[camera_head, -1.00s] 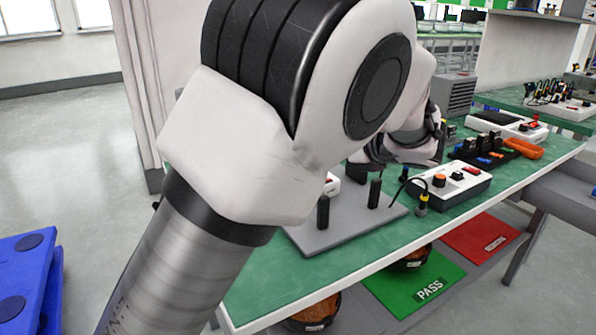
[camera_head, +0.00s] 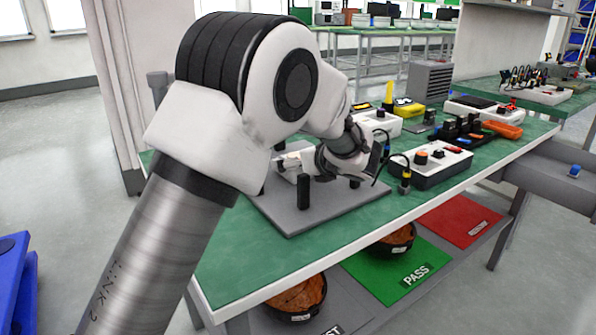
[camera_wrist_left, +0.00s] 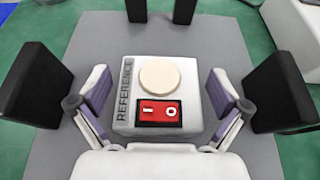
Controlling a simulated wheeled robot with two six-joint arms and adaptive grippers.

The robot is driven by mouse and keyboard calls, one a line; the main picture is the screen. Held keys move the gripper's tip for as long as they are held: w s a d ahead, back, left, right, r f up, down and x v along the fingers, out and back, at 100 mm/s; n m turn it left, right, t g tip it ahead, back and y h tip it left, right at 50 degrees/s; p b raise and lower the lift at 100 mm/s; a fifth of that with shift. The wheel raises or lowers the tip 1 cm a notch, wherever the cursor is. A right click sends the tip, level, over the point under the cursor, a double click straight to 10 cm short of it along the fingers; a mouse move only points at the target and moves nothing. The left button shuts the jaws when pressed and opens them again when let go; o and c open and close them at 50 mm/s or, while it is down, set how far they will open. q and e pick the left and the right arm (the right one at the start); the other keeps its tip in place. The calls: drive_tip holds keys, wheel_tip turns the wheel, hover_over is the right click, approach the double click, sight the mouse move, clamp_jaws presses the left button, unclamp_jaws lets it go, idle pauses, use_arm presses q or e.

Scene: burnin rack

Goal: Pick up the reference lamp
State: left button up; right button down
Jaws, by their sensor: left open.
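The reference lamp (camera_wrist_left: 127,110) is a white box marked REFERENCE in the left wrist view, with a cream round disc (camera_wrist_left: 160,77) on top and a red rocker switch (camera_wrist_left: 158,113). It sits on a grey plate (camera_wrist_left: 212,32). My left gripper (camera_wrist_left: 160,93) is open, one finger on each side of the lamp, with visible gaps between. In the head view my left wrist hangs low over the grey plate (camera_head: 300,222); my arm hides much of that area, and I cannot make out the lamp clearly there.
Black posts (camera_head: 303,192) stand on the plate around the lamp. A white control box (camera_head: 430,163) with a cable is to the right, an orange tray (camera_head: 503,129) farther back. A green PASS mat (camera_head: 397,268) and a red mat (camera_head: 459,220) lie on the shelf below.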

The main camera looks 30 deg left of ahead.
use_arm(q)
drive_tip(key=shift+r, duration=0.15)
drive_tip(key=shift+s+d, duration=0.1)
drive_tip(key=c, duration=1.2)
